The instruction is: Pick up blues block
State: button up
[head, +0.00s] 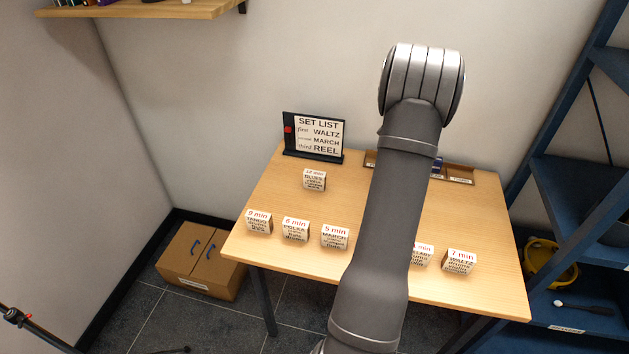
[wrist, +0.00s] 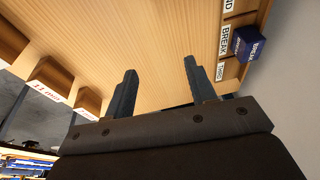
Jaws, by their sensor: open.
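In the head view, a small pale block (head: 315,180) stands alone on the table below the set list sign; its small print looks like BLUES, under a red minutes line. I cannot pick it out in the wrist view. My gripper (wrist: 158,82) shows in the wrist view with its two dark fingers apart and nothing between them, over bare wood. In the head view my arm hides the gripper, so its distance from the block cannot be told there.
A front row holds several blocks, among them POLKA (head: 295,229), MARCH (head: 335,237) and WALTZ (head: 459,261); my arm partly covers one. The set list sign (head: 315,137) stands at the back. A blue block (wrist: 249,43) sits by the BREAK label. The table's (head: 280,198) middle left is clear.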

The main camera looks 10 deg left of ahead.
jog(key=a+r+y, duration=0.1)
jog(key=a+r, duration=0.3)
jog(key=a, duration=1.1)
notch_tip(320, 180, up, 3)
jog(key=y, duration=0.2)
send_over(315, 173)
jog(key=shift+g, duration=0.3)
jog(key=f, duration=1)
jog(key=shift+s+d+f, duration=0.1)
jog(key=shift+s+f, duration=0.25)
jog(key=shift+f, duration=0.05)
jog(key=shift+w+a+f, duration=0.1)
jog(key=shift+w+f, duration=0.1)
jog(key=shift+f, duration=1.35)
jog(key=shift+w+a+f, duration=0.1)
jog(key=shift+w+f, duration=0.1)
jog(key=shift+f, duration=1.3)
jog(key=c, duration=1.1)
